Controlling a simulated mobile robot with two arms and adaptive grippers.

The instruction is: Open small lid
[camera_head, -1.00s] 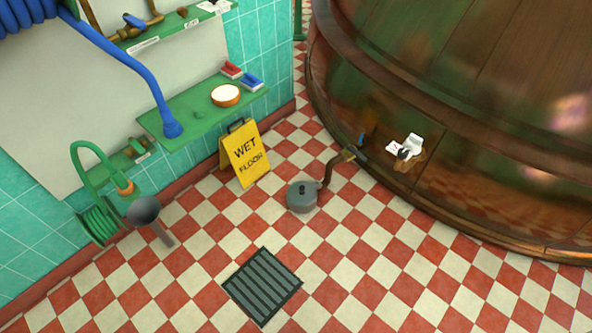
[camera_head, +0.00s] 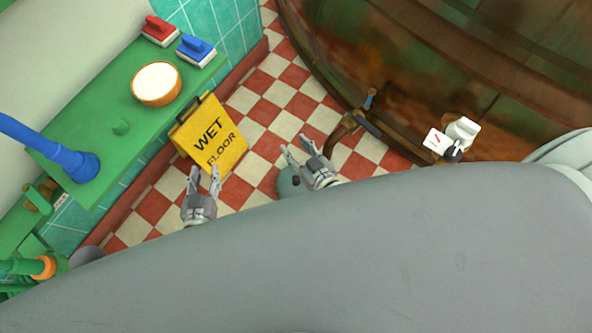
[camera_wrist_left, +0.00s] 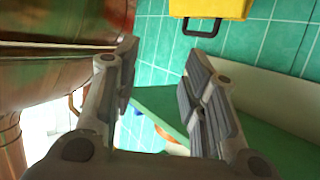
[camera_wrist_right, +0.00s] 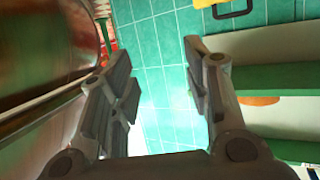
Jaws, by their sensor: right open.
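The grey round vessel (camera_head: 287,183) stands on the floor by the copper kettle (camera_head: 440,70), mostly hidden behind my right gripper and my own grey body. I cannot make out a separate small lid on it. My right gripper (camera_head: 297,150) is open and empty, over the vessel in the head view; it also shows in the right wrist view (camera_wrist_right: 160,68). My left gripper (camera_head: 203,178) is open and empty, in front of the yellow sign, and also shows in the left wrist view (camera_wrist_left: 162,62). Neither gripper visibly touches anything.
The yellow wet floor sign (camera_head: 214,137) stands between my left gripper and the green shelf (camera_head: 95,125). The shelf holds a round bowl (camera_head: 156,84) and red and blue brushes. A pipe with a valve (camera_head: 350,123) and a white fitting (camera_head: 463,131) sit at the kettle's foot.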

